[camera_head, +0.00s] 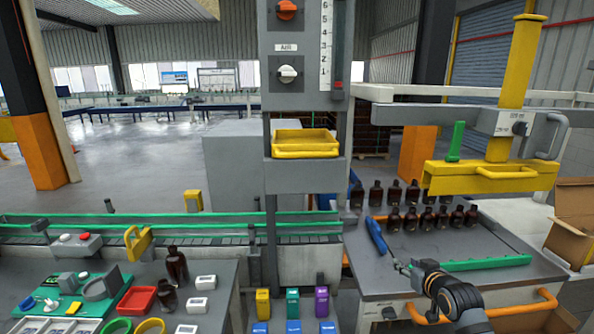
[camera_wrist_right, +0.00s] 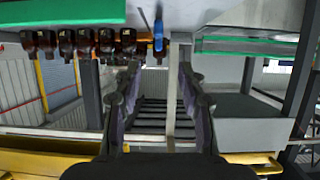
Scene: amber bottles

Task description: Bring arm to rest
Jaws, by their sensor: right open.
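My right arm comes in from the bottom right of the head view. My right gripper (camera_head: 402,268) is above the front left of the right-hand grey table (camera_head: 480,285). In the right wrist view its two fingers (camera_wrist_right: 158,70) are spread apart with nothing between them. Several amber bottles (camera_head: 395,220) stand in rows at the back of that table, apart from the gripper. Some of these bottles (camera_wrist_right: 85,42) also show upside down at the top left of the right wrist view. My left gripper is not in view.
A blue-handled tool (camera_head: 377,236) and a green rail (camera_head: 485,264) lie near the right gripper. A yellow press-like frame (camera_head: 490,176) overhangs the table. A cardboard box (camera_head: 572,240) is at right.

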